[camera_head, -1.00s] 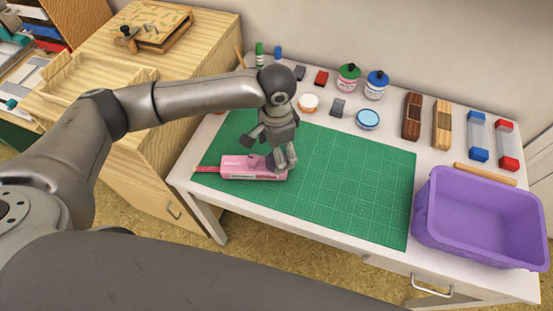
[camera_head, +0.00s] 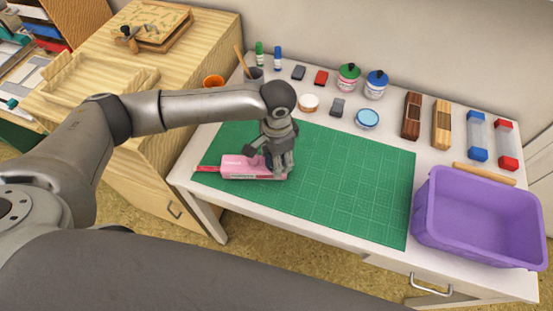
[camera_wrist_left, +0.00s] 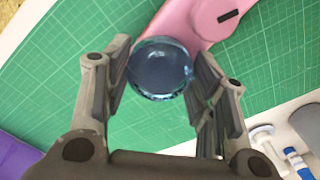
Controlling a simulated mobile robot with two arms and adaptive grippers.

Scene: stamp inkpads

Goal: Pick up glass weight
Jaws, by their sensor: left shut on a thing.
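The glass weight (camera_wrist_left: 161,68) is a round, clear blue dome, seen in the left wrist view between my fingers. My left gripper (camera_wrist_left: 160,78) is shut on it, with one finger on each side. I cannot tell whether the weight still touches the box or mat. My right gripper is not in view.
A purple bin (camera_head: 480,215) stands at the table's right end. Ink jars (camera_head: 376,85), inkpads (camera_head: 367,118), stamps and wooden blocks (camera_head: 411,116) line the back. The mat's right half is clear.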

